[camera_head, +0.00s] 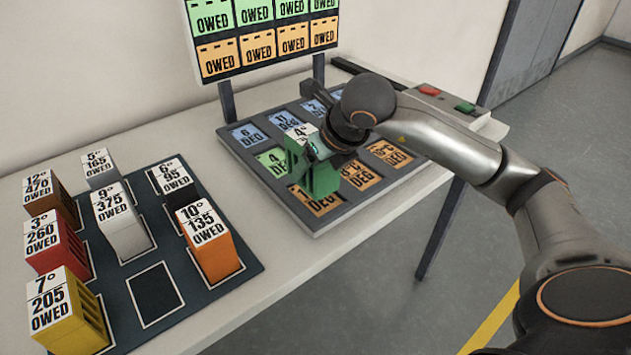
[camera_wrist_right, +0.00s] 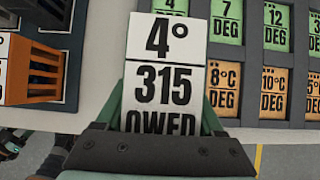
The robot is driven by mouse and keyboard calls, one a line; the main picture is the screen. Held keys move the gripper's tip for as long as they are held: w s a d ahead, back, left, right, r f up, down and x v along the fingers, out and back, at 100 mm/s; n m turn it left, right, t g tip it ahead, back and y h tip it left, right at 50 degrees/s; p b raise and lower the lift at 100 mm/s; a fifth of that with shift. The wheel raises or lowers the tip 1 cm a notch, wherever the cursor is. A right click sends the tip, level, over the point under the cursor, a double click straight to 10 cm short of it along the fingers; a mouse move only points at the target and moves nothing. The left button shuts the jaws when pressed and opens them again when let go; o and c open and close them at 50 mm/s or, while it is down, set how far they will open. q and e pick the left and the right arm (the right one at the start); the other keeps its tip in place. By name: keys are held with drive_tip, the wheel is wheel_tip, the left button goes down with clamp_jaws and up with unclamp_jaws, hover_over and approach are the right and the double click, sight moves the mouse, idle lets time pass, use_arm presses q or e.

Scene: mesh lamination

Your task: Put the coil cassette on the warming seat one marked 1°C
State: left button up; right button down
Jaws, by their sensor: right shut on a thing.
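The green coil cassette (camera_head: 322,181), with a white top label reading 4° 315 OWED (camera_wrist_right: 165,75), is held by my right gripper (camera_head: 312,152). The gripper's fingers show on both sides of the cassette in the wrist view (camera_wrist_right: 168,115). The cassette is upright, at the front left orange seat (camera_head: 322,205) of the seat board. That seat's number is mostly covered by the cassette; I cannot tell whether the cassette touches it. No clear 1°C marking is readable.
Other orange seats, one marked 8°C (camera_wrist_right: 224,90), lie to the right along the front row. A dark rack (camera_head: 195,285) with several labelled cassettes stands at left. A sign panel (camera_head: 265,35) rises behind the board. Bare table (camera_head: 265,240) lies between rack and board.

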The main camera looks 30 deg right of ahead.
drive_tip(key=shift+w+d+f, duration=0.25)
drive_tip(key=shift+d+f, duration=0.05)
drive_tip(key=shift+f, duration=0.1)
drive_tip(key=shift+w+d+f, duration=0.1)
drive_tip(key=shift+d+f, duration=0.05)
drive_tip(key=shift+f, duration=0.8)
drive_tip(key=shift+w+d+f, duration=0.1)
drive_tip(key=shift+f, duration=0.8)
drive_tip(key=shift+f, duration=0.1)
unclamp_jaws()
drive_tip(key=shift+s, duration=0.15)
drive_tip(key=shift+s+r, duration=0.1)
drive_tip(key=shift+r, duration=0.25)
drive_tip(key=v, duration=1.1)
drive_tip(key=shift+s+p, duration=0.15)
drive_tip(key=shift+p, duration=0.15)
